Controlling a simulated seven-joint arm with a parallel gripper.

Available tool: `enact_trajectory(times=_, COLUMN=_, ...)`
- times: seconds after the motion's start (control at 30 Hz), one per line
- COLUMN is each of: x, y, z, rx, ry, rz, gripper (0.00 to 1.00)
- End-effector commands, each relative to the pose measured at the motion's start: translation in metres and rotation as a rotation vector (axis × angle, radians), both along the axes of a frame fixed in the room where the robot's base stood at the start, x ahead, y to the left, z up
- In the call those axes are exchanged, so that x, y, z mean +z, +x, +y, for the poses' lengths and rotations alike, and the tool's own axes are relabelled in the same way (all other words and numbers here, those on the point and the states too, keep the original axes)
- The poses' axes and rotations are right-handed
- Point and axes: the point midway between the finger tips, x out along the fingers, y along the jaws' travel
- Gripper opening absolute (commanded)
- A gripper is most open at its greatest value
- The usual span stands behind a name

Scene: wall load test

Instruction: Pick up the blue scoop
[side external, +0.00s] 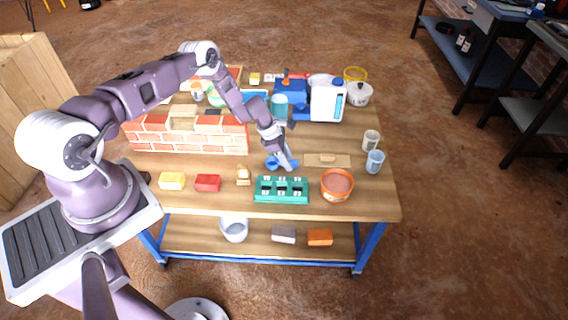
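The blue scoop (272,163) is near the middle of the wooden workbench, behind the green block with slots. My gripper (286,163) points down right at the scoop, and its tip overlaps it in this view. Blue shows on both sides of the fingertips. The fingers are too small and too covered to tell whether they are open or shut, or whether they touch the scoop. I cannot tell if the scoop rests on the bench or is raised.
The green slotted block (281,190) and an orange bowl of brown material (337,184) stand in front. A wooden float (327,160) lies to the right, with two cups (374,161) beyond. A brick wall (190,136) stands left. Machines (327,100) are behind.

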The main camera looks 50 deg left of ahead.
Motion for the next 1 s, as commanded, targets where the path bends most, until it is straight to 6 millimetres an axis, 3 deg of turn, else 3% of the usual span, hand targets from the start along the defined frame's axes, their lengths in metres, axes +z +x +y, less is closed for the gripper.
enact_trajectory(times=0.03, x=0.0, y=0.0, z=0.0, rx=0.0, ry=0.0, rz=0.0, gripper=0.32)
enact_trajectory(times=0.2, x=0.0, y=0.0, z=0.0, rx=-0.001, ry=0.0, rz=0.0, gripper=0.0)
enact_trajectory(times=0.57, x=0.004, y=0.0, z=0.0, rx=-0.001, ry=0.0, rz=0.0, gripper=0.0)
enact_trajectory(times=0.67, x=0.018, y=0.001, z=0.0, rx=-0.001, ry=0.0, rz=-0.002, gripper=0.0)
enact_trajectory(times=0.9, x=0.077, y=0.001, z=0.001, rx=-0.002, ry=0.001, rz=-0.003, gripper=0.0)
enact_trajectory(times=1.0, x=0.093, y=0.0, z=0.0, rx=-0.002, ry=0.001, rz=-0.001, gripper=0.0)
